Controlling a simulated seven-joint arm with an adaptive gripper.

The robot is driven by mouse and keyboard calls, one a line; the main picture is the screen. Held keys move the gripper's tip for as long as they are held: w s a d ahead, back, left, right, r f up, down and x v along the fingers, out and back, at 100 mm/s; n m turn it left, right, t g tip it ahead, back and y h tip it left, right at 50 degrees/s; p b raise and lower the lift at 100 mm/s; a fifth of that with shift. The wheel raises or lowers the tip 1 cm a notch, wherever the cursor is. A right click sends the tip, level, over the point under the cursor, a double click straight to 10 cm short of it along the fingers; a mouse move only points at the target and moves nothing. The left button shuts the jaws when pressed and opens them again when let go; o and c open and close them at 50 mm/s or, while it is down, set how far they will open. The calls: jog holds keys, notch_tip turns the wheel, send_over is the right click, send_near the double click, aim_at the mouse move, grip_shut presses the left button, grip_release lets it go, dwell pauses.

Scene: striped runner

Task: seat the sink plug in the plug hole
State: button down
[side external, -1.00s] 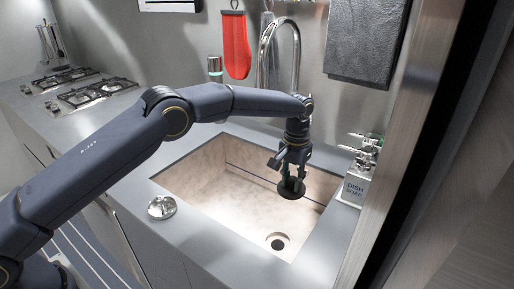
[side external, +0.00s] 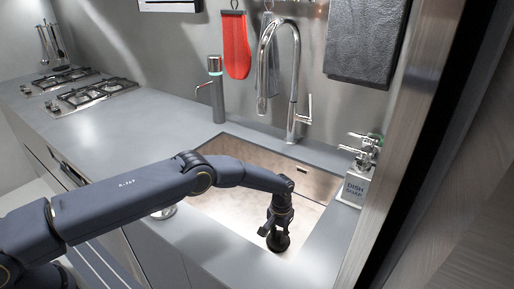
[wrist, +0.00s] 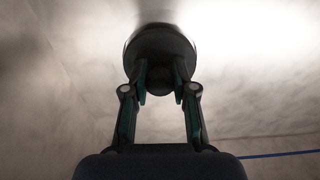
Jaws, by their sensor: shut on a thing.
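The sink plug (side external: 278,244) is a dark round disc with a knob, low in the sink (side external: 315,187). In the wrist view the plug (wrist: 160,45) fills the upper middle. My gripper (wrist: 161,82) is shut on the plug's knob, one finger on each side. In the side view my gripper (side external: 277,231) points down into the front of the basin. The plug hole is hidden behind the plug and gripper. I cannot tell whether the plug touches the hole's rim or is just above it.
A chrome faucet (side external: 294,90) stands behind the sink. A soap dispenser (side external: 217,95) stands at the back left. A round metal item (side external: 164,212) on the front counter is partly hidden by my arm. The sink walls surround my gripper.

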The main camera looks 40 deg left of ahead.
jog(key=shift+f, duration=0.65)
jog(key=shift+f, duration=0.15)
jog(key=c, duration=0.9)
grip_release()
